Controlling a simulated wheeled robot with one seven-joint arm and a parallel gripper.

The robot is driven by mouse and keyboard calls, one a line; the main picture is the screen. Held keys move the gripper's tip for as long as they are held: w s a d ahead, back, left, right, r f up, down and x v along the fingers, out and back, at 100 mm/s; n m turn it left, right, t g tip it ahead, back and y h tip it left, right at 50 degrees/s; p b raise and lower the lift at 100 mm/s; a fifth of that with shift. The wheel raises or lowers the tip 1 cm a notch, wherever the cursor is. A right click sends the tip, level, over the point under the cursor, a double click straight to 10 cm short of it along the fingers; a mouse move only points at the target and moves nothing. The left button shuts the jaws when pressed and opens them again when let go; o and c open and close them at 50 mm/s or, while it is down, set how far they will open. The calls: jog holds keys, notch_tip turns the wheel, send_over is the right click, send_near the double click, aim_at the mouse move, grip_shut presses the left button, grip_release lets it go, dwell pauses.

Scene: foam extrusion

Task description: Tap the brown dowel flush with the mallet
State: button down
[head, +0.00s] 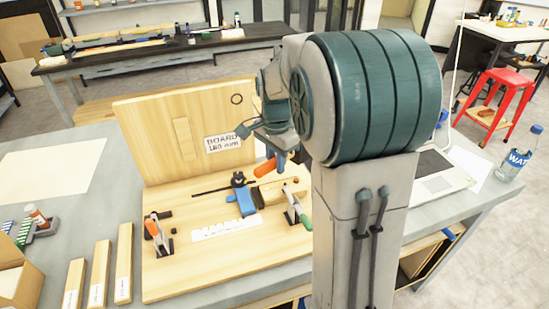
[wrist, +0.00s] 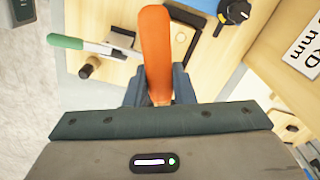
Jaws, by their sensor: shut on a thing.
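My gripper (head: 281,158) is shut on an orange handle (head: 265,167), which I take to be the mallet's. In the wrist view the orange handle (wrist: 156,45) stands between the two fingers of my gripper (wrist: 158,88). I cannot make out the mallet's head in either view. The handle is held above the wooden work board (head: 190,275), near a blue clamp or vise (head: 246,203). I cannot pick out the brown dowel with certainty; my arm and gripper cover part of the board.
A green-handled toggle clamp (head: 297,208) and an orange-handled one (head: 156,232) stand on the board. An upright wooden panel (head: 155,135) with a label rises behind. Wooden bars (head: 99,275) lie at left; a laptop (head: 436,178) and water bottle (head: 512,166) are at right.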

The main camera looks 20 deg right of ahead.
jog(key=shift+f+b, duration=1.75)
jog(key=shift+f, duration=0.75)
